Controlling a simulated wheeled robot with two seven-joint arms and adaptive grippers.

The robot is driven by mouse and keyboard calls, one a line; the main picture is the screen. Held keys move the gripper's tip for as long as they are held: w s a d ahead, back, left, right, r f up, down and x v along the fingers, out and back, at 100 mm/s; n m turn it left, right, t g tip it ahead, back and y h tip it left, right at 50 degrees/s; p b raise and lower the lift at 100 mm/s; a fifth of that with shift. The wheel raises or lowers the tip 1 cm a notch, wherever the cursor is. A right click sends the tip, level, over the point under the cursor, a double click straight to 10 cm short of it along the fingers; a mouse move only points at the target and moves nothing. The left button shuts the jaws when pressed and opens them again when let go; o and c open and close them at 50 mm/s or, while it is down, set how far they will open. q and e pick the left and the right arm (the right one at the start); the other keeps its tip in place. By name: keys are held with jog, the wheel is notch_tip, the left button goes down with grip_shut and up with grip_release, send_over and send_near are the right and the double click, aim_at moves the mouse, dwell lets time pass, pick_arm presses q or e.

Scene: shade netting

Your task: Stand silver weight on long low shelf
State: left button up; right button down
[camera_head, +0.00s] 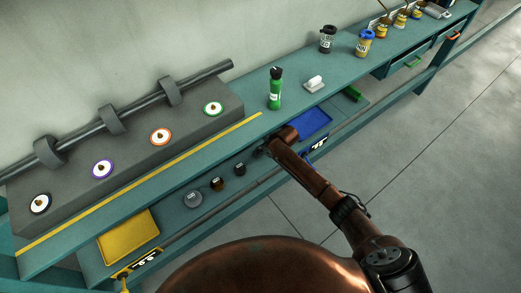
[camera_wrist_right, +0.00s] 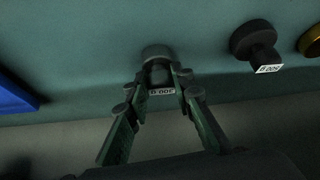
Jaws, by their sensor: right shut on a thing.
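My right gripper (camera_wrist_right: 160,84) is shut on a grey weight (camera_wrist_right: 157,52) with a white label, seen between the fingers in the right wrist view. The weight is in shadow, and I cannot tell whether it touches the teal surface. In the head view the right gripper (camera_head: 266,148) is over the long low shelf (camera_head: 170,222), right of the weights, and its fingers are mostly hidden. A larger silver-grey weight (camera_head: 193,199), a brown weight (camera_head: 217,184) and a black weight (camera_head: 239,169) stand in a row there. My left gripper is not in view.
On the low shelf are a yellow tray (camera_head: 128,236) at left and a blue tray (camera_head: 314,124) right of the gripper. A rail (camera_head: 215,212) runs along its front. The upper shelf holds a green bottle (camera_head: 275,92) and a grey block (camera_head: 130,150).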

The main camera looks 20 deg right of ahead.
jog(key=c, duration=1.7)
grip_release()
jog(key=shift+f, duration=0.15)
jog(key=shift+p+v, duration=1.15)
jog(key=shift+v, duration=2.75)
